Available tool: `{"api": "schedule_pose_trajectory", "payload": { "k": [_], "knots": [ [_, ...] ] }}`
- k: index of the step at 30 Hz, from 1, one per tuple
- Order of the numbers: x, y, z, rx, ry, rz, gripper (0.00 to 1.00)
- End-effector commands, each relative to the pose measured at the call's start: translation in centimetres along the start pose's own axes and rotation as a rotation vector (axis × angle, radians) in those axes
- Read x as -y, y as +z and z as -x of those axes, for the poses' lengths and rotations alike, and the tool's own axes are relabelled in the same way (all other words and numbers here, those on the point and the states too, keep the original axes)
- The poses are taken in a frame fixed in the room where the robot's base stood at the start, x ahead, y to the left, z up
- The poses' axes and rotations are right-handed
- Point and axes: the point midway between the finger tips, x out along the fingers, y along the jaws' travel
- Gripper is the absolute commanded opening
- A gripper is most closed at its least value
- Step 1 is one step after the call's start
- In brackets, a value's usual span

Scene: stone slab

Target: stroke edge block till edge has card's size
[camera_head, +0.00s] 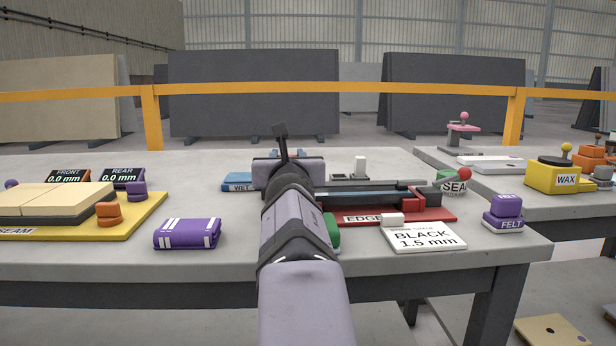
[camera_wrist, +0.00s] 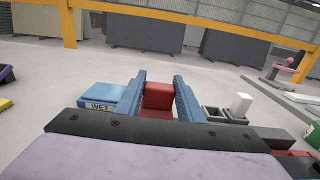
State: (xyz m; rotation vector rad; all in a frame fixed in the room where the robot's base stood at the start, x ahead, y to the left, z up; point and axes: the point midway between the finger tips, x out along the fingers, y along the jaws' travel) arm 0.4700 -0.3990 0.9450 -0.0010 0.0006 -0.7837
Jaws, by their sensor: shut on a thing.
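My gripper (camera_wrist: 160,92) shows in the wrist view with its two blue fingers on either side of a red block (camera_wrist: 158,95), shut on it. I take this for the edge block. In the head view my own arm hides the fingertips and the block. The red EDGE station (camera_head: 435,214) lies right of my arm, with a dark slab piece (camera_head: 372,199) along it. The white card (camera_head: 424,238) reading "BLACK 1.5 mm" lies at the front of the table, right of the arm. The edge's size cannot be read.
The blue WET pad (camera_head: 238,182) lies beside my gripper. A purple folded cloth (camera_head: 187,233) and the yellow SEAM station (camera_head: 130,222) are at left. Purple FELT blocks (camera_head: 503,214) stand at right; a yellow WAX box (camera_head: 553,177) is on the other table.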

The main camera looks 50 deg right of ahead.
Motion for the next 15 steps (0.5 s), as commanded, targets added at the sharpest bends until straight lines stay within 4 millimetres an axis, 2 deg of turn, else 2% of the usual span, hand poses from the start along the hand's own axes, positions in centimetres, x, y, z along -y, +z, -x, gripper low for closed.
{"api": "schedule_pose_trajectory", "payload": {
  "k": [1, 6, 15],
  "knots": [
    [-0.8, -0.3, 0.0, 0.003, 0.005, 0.001, 0.0],
    [-1.7, -0.1, 0.0, 0.003, 0.003, 0.0, 0.0],
    [-2.1, 0.1, 0.1, 0.002, 0.003, -0.003, 0.0]
  ]
}}
